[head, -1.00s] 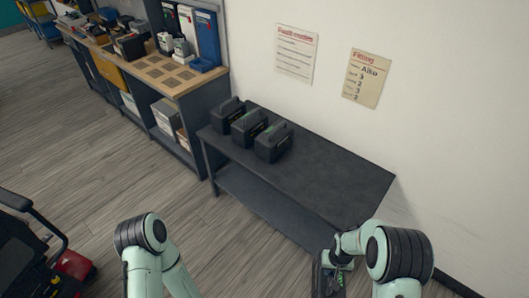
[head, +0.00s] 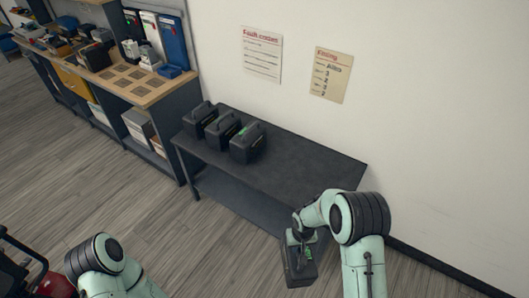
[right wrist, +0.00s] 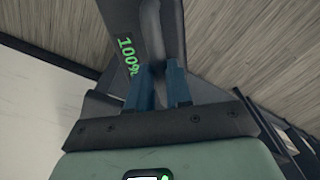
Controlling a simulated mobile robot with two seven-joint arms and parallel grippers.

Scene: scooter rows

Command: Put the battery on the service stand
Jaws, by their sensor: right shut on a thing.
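My right gripper (head: 299,238) is shut on the handle of a dark battery (head: 301,271), which hangs in front of the dark table's near right end. In the right wrist view the blue-grey fingers (right wrist: 162,86) close around the handle, and the battery (right wrist: 125,28) shows a green "100%". A dark two-level table (head: 307,165) stands against the wall; no label shows whether it is the service stand. Three similar black batteries stand upright at its left end, the nearest being the right one (head: 246,147). My left gripper is out of view.
The table's middle and right top are clear. A wooden-topped workbench (head: 153,91) with folders and boxes stands to the left. Two posted sheets (head: 261,55) hang on the wall. Part of a red and black scooter (head: 55,284) shows at lower left.

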